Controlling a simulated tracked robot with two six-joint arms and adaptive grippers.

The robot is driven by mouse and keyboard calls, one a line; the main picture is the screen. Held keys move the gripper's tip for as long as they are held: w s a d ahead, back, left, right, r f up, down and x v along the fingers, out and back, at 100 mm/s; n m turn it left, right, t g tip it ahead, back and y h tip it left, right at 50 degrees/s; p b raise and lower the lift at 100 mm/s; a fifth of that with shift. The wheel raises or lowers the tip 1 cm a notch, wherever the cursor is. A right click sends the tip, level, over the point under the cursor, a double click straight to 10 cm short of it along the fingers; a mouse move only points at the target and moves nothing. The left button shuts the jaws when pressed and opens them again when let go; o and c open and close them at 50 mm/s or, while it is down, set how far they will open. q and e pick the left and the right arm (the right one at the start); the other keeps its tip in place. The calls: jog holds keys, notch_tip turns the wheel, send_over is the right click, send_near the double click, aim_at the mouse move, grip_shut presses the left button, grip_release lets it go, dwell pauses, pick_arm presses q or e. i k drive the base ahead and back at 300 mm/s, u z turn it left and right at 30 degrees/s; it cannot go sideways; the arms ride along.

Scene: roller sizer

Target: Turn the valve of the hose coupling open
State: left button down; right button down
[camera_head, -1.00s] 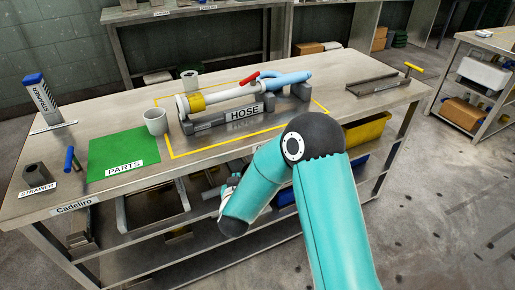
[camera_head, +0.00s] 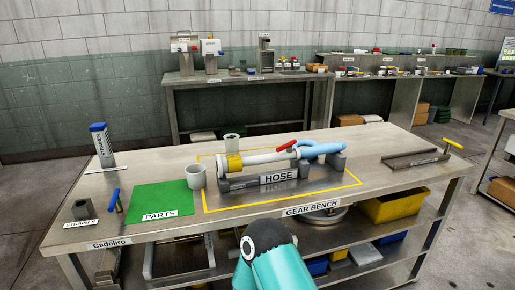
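The hose assembly (camera_head: 258,158) lies on a grey cradle labelled HOSE, inside a yellow outline on the bench. It has a white pipe with a yellow band (camera_head: 234,163) at its left and a light blue hose (camera_head: 320,149) at its right. The red valve handle (camera_head: 287,145) sits on top near the joint with the blue hose, slanting up to the right. One teal arm of mine comes up from the bottom centre, in front of the bench. No gripper shows in the head view, so both are out of sight.
A green PARTS mat (camera_head: 160,201), a grey cup (camera_head: 196,176) and a blue-handled tool (camera_head: 114,199) are on the left of the bench (camera_head: 270,209). A second cup (camera_head: 231,143) stands behind the pipe. A metal channel (camera_head: 415,158) with a yellow handle lies right.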

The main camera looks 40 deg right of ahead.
aim_at(288, 146)
jog(key=u, duration=0.6)
jog(key=k, duration=1)
jog(key=z, duration=1.05)
jog(key=i, duration=0.8)
jog(key=z, duration=0.1)
